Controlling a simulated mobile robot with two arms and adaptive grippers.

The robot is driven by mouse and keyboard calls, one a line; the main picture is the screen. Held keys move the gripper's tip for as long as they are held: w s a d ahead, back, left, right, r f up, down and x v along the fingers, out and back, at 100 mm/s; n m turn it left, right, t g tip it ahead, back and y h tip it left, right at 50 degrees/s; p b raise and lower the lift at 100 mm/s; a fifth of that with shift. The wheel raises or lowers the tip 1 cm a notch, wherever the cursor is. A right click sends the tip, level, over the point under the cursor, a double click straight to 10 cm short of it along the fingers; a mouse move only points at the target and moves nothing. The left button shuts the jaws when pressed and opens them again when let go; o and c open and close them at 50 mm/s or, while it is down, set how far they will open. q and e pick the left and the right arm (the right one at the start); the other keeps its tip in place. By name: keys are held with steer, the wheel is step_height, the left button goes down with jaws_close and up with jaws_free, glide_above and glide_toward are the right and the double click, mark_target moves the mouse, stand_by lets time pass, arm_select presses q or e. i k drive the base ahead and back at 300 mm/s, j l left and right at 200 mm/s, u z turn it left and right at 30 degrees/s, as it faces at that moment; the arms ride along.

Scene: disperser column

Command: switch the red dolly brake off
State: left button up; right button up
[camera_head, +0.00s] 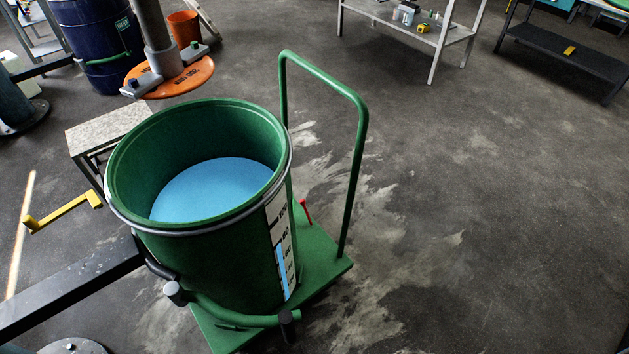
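The red brake lever (306,210) is a small, thin red piece on the green dolly (322,265). It stands tilted, just right of the drum and left of the foot of the dolly's handle. A green drum (200,262) with blue liquid (215,190) stands on the dolly. Neither of my grippers is in view.
A dark bar (70,288) reaches from the left to a green curved clamp (245,318) around the drum. An orange disc (180,80) on a grey shaft hangs behind the drum. A yellow bar (62,212) is at left. The floor right of the dolly is clear.

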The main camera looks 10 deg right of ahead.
mark_target(301, 202)
steer(key=i+l, duration=0.1)
steer(key=l, duration=0.25)
steer(key=i+l+u, duration=0.1)
steer(key=u, duration=0.6)
steer(key=i+l+u, duration=0.1)
steer(key=l+u, duration=0.4)
steer(key=l, duration=0.55)
steer(key=k+l+u, duration=0.1)
steer(key=l+u, duration=0.4)
steer(key=l, duration=1.05)
steer(key=k+l, duration=0.15)
steer(key=l, duration=0.9)
steer(key=k+u, duration=0.05)
